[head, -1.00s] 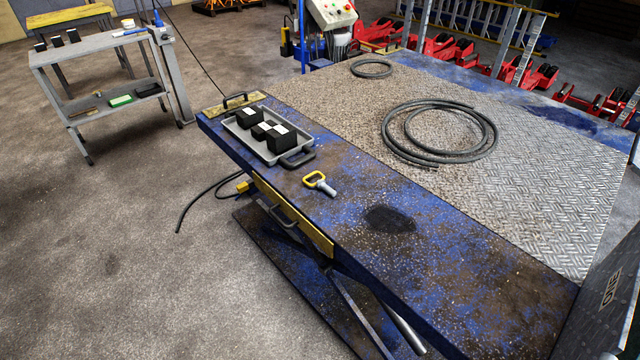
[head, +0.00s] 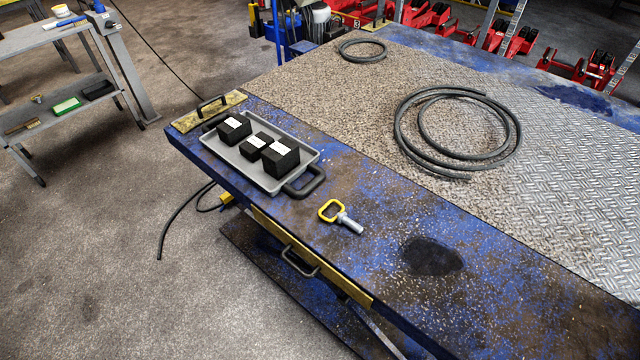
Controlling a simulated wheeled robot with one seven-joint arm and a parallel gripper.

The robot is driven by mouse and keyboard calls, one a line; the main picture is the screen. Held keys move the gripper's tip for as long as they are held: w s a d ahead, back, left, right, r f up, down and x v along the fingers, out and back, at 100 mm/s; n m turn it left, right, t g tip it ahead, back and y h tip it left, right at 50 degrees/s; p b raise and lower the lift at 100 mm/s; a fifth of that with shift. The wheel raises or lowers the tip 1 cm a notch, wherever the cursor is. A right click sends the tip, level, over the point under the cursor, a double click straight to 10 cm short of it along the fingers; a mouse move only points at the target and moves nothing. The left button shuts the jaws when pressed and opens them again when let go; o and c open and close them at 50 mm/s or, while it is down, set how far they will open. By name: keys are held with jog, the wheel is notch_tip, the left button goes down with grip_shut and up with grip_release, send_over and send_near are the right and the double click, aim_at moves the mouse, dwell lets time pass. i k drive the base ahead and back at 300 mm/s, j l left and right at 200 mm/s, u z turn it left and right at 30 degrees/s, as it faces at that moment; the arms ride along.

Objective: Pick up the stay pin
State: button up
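The stay pin (head: 342,217) lies on the worn blue top of the lift platform (head: 330,254), near its front edge. It has a yellow loop handle at its left end and a short grey metal shaft pointing to the lower right. Nothing covers it and nothing touches it from above. My gripper does not show in the head view.
A grey tray (head: 246,168) with black blocks (head: 281,158) sits left of the pin, its dark handle closest. A coiled hose (head: 397,136) lies behind on the tread plate. A dark stain (head: 433,256) marks bare platform to the right. A grey trolley (head: 92,86) stands far left.

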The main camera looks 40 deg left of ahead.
aim_at(341, 217)
jog(key=i+j, duration=0.15)
jog(key=j, duration=0.5)
jog(key=i+j+z, duration=0.1)
jog(key=j, duration=0.55)
jog(key=i+j, duration=0.15)
jog(key=j, duration=0.5)
jog(key=i+j, duration=0.1)
jog(key=j, duration=0.55)
jog(key=i+j+z, duration=0.1)
jog(key=j, duration=0.6)
jog(key=i+j, duration=0.15)
jog(key=j, duration=0.5)
jog(key=z, duration=0.05)
